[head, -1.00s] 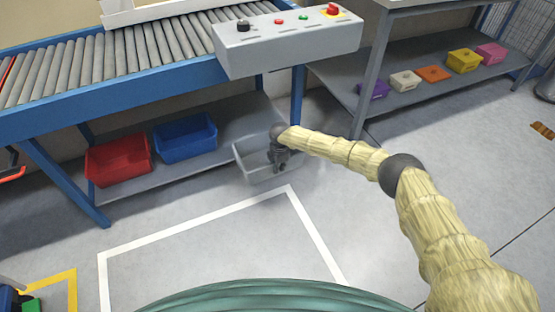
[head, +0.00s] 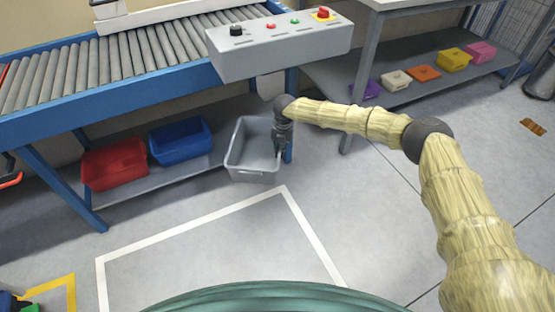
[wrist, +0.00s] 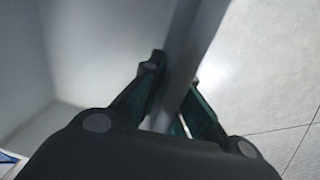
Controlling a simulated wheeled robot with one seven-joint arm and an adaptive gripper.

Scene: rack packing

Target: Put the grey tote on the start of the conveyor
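The grey tote (head: 252,174) is open-topped and looks empty. In the head view it is at the front right end of the lower shelf below the conveyor, and whether it touches anything beneath cannot be told. My gripper (head: 281,153) is at its right side, pointing down. In the wrist view my gripper (wrist: 175,88) has one finger on each side of the tote's wall (wrist: 190,45) and looks shut on it. The conveyor (head: 120,55) has grey rollers on a blue frame, above and left of the tote.
A red tote (head: 115,165) and a blue tote (head: 180,140) are on the lower shelf. A control box (head: 280,48) with buttons juts from the conveyor's front. A blue leg (head: 291,100) is close behind my gripper. The floor in front, with white lines (head: 180,230), is clear.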

